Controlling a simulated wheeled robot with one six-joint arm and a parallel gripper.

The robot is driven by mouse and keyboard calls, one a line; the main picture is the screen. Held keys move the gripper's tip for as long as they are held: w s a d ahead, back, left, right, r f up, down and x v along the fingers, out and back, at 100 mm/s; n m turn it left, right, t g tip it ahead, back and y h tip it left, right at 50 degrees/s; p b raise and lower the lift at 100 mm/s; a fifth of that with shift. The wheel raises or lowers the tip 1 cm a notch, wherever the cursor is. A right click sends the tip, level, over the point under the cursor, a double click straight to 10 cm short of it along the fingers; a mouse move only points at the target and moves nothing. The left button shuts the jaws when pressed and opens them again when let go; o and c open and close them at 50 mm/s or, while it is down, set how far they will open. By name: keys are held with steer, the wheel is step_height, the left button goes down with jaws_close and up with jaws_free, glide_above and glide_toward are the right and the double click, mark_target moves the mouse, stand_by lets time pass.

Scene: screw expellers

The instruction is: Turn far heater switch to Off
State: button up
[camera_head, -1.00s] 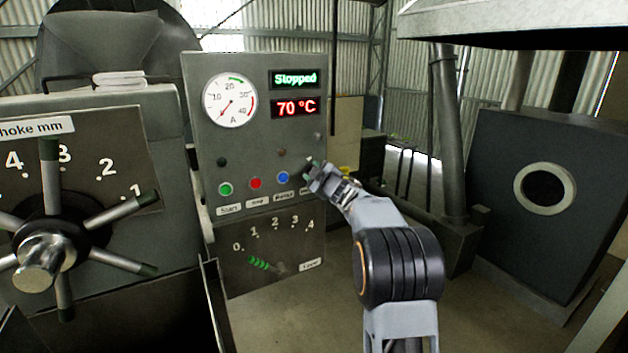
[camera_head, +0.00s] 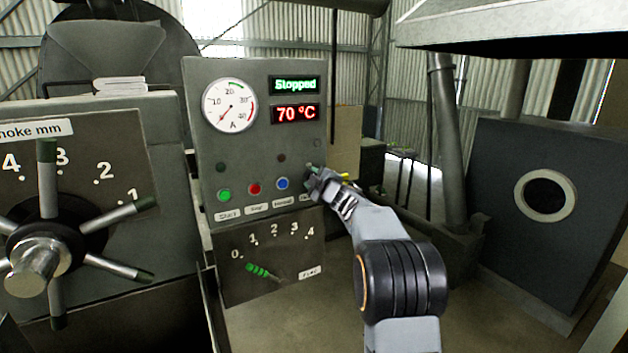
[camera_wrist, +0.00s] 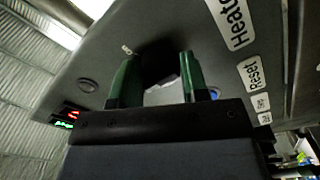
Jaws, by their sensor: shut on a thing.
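The control panel (camera_head: 205,130) stands left of centre in the head view. My gripper (camera_head: 312,177) is at its right side, at the end of the row of buttons, and hides the switch there. In the wrist view my gripper (camera_wrist: 160,82) has its two green-tipped fingers on either side of a dark knob (camera_wrist: 160,55), the heater switch, and is shut on it. A label reading "Heate..." (camera_wrist: 232,20) is beside the knob, partly cut off. The knob's exact pointing direction is hidden.
Green (camera_head: 224,195), red (camera_head: 255,189) and blue (camera_head: 282,184) buttons sit left of my gripper. A green-handled lever (camera_head: 262,272) is below. The displays (camera_head: 296,98) read "Stopped" and "70 °C". A spoked choke wheel (camera_head: 60,235) stands at left.

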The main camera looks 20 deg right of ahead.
steer(key=o, duration=0.9)
steer(key=shift+s, duration=0.1)
steer(key=s+d+b, duration=0.1)
steer(key=s+b, duration=0.2)
steer(key=s, duration=1)
steer(key=shift+s+d, duration=0.3)
